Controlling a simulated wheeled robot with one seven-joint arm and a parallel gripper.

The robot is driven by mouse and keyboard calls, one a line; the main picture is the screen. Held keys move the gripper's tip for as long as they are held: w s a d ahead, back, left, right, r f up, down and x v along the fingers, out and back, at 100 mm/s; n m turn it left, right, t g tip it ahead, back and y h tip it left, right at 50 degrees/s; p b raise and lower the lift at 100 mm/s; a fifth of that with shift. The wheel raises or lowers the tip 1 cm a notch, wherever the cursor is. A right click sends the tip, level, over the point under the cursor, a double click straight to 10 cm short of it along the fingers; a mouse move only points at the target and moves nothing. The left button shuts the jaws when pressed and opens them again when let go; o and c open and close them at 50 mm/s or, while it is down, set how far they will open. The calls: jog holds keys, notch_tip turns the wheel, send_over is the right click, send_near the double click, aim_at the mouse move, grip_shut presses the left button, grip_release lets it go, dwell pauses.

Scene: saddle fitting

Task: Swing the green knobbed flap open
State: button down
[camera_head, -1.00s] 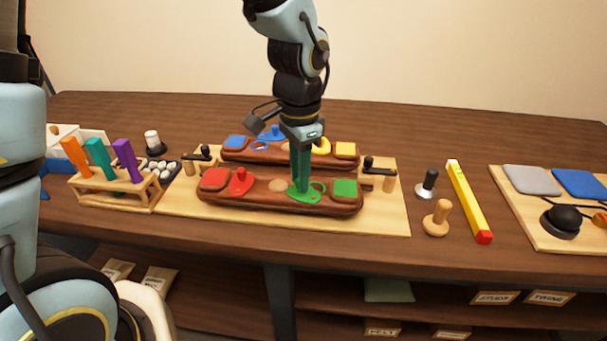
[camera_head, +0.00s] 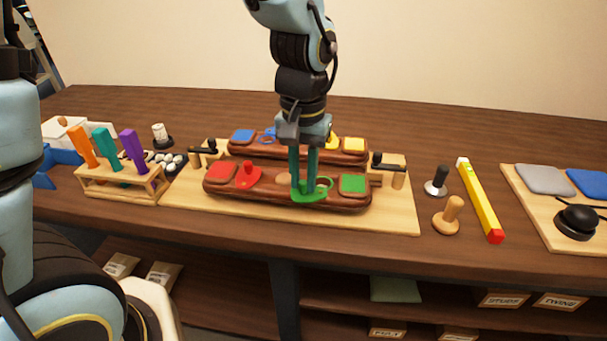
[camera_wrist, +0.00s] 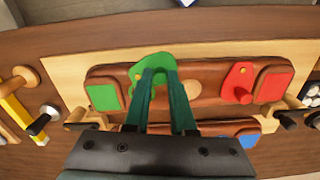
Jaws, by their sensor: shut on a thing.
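The green flap (camera_head: 308,196) lies on the front red-brown block (camera_head: 228,192), left of the green square pad (camera_head: 353,184). It has a ring at its right side. My gripper (camera_head: 306,188) points down over it with its dark green fingers shut on the flap's knob, which the fingers mostly hide. In the wrist view the green flap (camera_wrist: 152,62) shows beyond the fingertips (camera_wrist: 158,74), beside the green pad (camera_wrist: 103,97).
A red knobbed flap (camera_head: 248,176) and red pad (camera_head: 220,172) sit on the same block. A second block (camera_head: 240,149) stands behind. Dark-handled clamps (camera_head: 388,166) flank the blocks. Pegs (camera_head: 448,216) and a yellow bar (camera_head: 480,200) lie right.

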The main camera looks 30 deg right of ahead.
aim_at(303, 182)
jog(key=shift+n, duration=0.3)
jog(key=c, duration=0.8)
grip_release()
jog(key=shift+s, duration=0.1)
jog(key=shift+o, duration=0.2)
notch_tip(303, 182, up, 11)
jog(key=b, duration=0.1)
jog(key=shift+a+f, duration=0.1)
jog(key=shift+f, duration=0.05)
jog(key=w+a+f+n, duration=0.1)
jog(key=w+a, duration=0.2)
jog(key=a, duration=0.1)
jog(key=w+a+f+n, duration=0.1)
jog(key=w+a+f, duration=0.1)
jog(key=w+a, duration=0.1)
jog(key=w+a+f+n, duration=0.1)
jog(key=w+a, duration=0.3)
jog(key=shift+w+a+f+n, duration=0.3)
jog(key=shift+w+a+f, duration=0.05)
jog(key=shift+w+f, duration=0.05)
jog(key=w+a+f+n, duration=0.1)
jog(key=a+f+n, duration=0.1)
jog(key=a, duration=0.7)
jog(key=w+a+f+n+t, duration=0.1)
jog(key=w+a+f+n, duration=0.1)
jog(key=a, duration=0.7)
jog(key=shift+w+a+f+t, duration=0.2)
jog(key=shift+f+t, duration=0.1)
jog(key=shift+f, duration=0.3)
